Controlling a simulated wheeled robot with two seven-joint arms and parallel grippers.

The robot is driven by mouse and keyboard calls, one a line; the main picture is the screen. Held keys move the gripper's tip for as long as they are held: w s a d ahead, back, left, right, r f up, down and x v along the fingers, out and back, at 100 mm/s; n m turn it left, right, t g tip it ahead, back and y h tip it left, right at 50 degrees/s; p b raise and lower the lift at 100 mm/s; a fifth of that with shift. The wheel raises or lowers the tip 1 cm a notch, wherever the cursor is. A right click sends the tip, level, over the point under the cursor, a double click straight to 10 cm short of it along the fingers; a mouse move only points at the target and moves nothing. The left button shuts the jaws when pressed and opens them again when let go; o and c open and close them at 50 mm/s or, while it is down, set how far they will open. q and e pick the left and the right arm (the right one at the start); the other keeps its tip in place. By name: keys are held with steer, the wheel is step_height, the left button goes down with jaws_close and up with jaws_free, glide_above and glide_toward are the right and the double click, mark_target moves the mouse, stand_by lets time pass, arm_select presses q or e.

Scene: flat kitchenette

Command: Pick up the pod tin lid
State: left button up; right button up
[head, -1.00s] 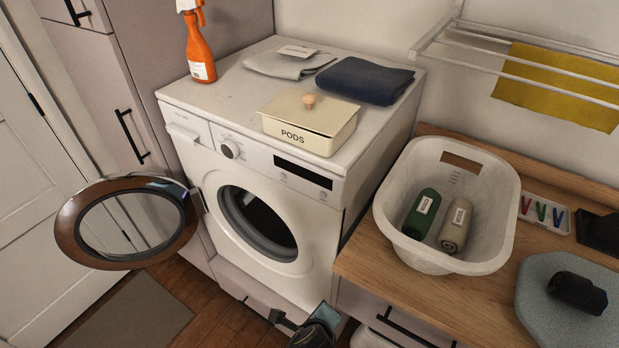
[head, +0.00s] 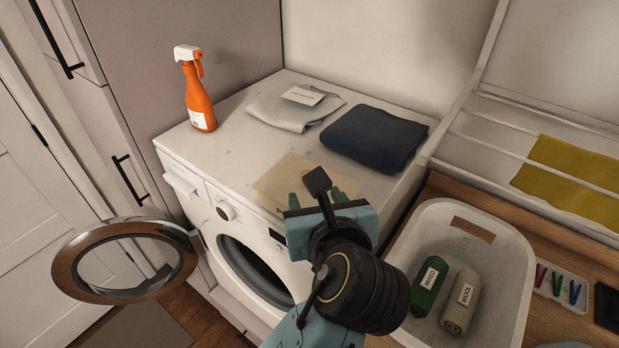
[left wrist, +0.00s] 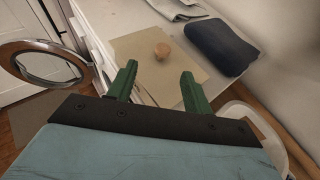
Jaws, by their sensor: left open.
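The pod tin lid (head: 283,180) is a flat cream square on the tin, on top of the washing machine. The arm hides part of it in the head view, including its knob. The left wrist view shows the lid (left wrist: 137,46) with its round wooden knob (left wrist: 162,51). My left gripper (head: 318,196) is open and empty, with green fingers over the near part of the lid. In the left wrist view its fingertips (left wrist: 159,70) are apart, with the knob beyond them and between their lines. Contact cannot be told. My right gripper is out of view.
An orange spray bottle (head: 199,100), a grey folded cloth (head: 285,110) and a navy folded cloth (head: 373,138) are on the washer (head: 228,133). Its round door (head: 66,270) hangs open at left. A white basket (head: 507,290) with two rolled items stands at right.

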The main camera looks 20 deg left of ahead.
mark_target(310, 198)
arm_select(q)
steer(key=x, duration=0.3)
steer(key=shift+w+a+f, duration=0.1)
steer(key=shift+w+f, duration=0.05)
steer(key=shift+w, duration=0.15)
steer(key=x, duration=0.3)
steer(key=shift+w, duration=0.1)
steer(key=x, duration=0.3)
steer(key=shift+w+p, duration=0.25)
steer(key=shift+p, duration=0.15)
jaws_close()
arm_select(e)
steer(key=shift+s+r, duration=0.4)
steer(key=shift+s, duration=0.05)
